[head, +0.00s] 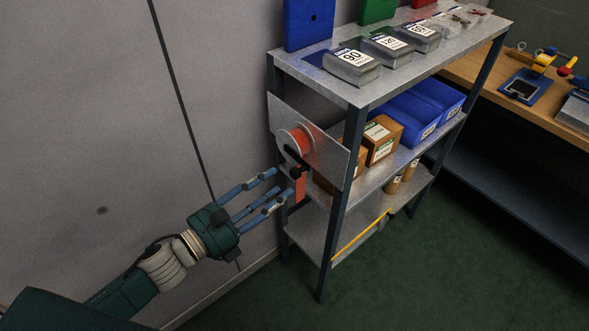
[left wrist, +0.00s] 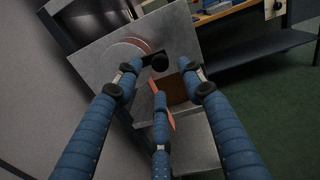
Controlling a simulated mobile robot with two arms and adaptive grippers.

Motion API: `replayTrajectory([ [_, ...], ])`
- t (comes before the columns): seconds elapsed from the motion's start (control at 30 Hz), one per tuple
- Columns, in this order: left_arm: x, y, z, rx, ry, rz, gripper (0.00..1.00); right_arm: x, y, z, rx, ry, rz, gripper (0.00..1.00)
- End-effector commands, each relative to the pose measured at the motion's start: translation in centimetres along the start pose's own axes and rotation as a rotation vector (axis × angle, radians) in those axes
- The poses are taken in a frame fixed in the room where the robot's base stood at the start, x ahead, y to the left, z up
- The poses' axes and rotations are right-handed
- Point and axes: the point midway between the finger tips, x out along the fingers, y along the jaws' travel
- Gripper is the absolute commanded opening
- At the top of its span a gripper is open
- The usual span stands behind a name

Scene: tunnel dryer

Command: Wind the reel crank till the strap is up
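The reel (head: 295,141) is a pale disc with orange strap wound on it, fixed to a grey metal plate (head: 333,158) on the end of the shelf unit. A black crank (head: 291,157) crosses its face; its round knob shows in the left wrist view (left wrist: 160,63). The orange strap (head: 300,186) hangs down below the reel. My left gripper (head: 283,185) has its blue fingers spread, just left of and below the crank. In the left wrist view the knob lies between and beyond the fingertips, and I see no clear contact. My right gripper is not in view.
The metal shelf unit (head: 362,100) carries labelled grey boxes on top, with blue bins (head: 409,118) and brown cartons (head: 382,140) below. A grey wall stands close on the left. A wooden bench (head: 549,93) is at the right. Green floor lies open in front.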

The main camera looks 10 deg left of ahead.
Motion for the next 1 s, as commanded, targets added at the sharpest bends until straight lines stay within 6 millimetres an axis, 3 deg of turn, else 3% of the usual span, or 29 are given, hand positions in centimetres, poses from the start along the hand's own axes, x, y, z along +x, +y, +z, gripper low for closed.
replayTrajectory([
  [0.2,4.0,0.0,0.5,0.001,-0.002,0.000,0.40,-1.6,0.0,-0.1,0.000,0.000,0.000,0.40],
  [0.4,6.2,0.0,0.2,0.000,-0.001,0.000,0.40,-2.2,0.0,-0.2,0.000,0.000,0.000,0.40],
  [0.77,6.8,0.0,0.0,0.002,0.001,0.000,0.40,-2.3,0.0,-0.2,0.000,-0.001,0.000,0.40],
  [1.0,6.8,0.0,0.0,0.002,0.001,0.000,0.00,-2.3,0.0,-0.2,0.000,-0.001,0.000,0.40],
])
